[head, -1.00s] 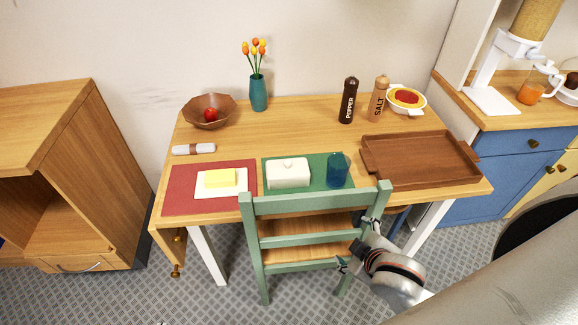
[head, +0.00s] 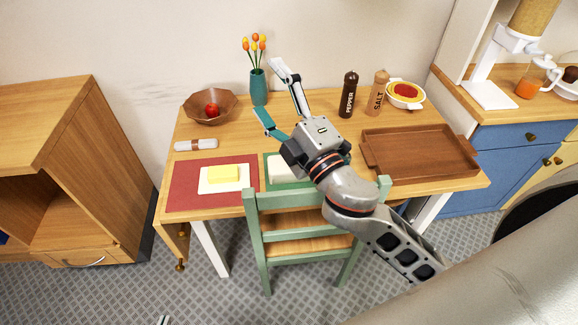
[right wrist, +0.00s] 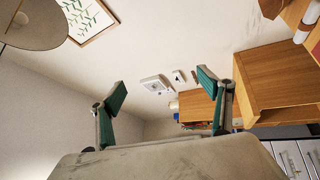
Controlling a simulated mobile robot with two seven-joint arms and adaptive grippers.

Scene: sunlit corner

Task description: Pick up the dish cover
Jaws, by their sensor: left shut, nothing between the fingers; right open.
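The dish cover, a white lid (head: 281,174), sits on the green mat (head: 268,159) at the table's front, partly hidden by my right gripper. A yellow butter block (head: 222,173) lies on a white dish (head: 205,187) on the red mat to its left. My right gripper (head: 268,90) is open and empty, reaching over the table with its fingers past the dish cover towards the vase. In the right wrist view its fingers (right wrist: 159,90) are wide apart, with wall and furniture behind. Only the tip of my left gripper (head: 163,320) shows at the bottom edge, shut and empty.
A green chair (head: 315,237) stands against the table's front. A teal vase of tulips (head: 259,88), a bowl (head: 210,108), a pepper mill (head: 347,95), a salt mill (head: 378,93) and a brown tray (head: 420,152) stand around. A rolled napkin (head: 196,145) lies at left.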

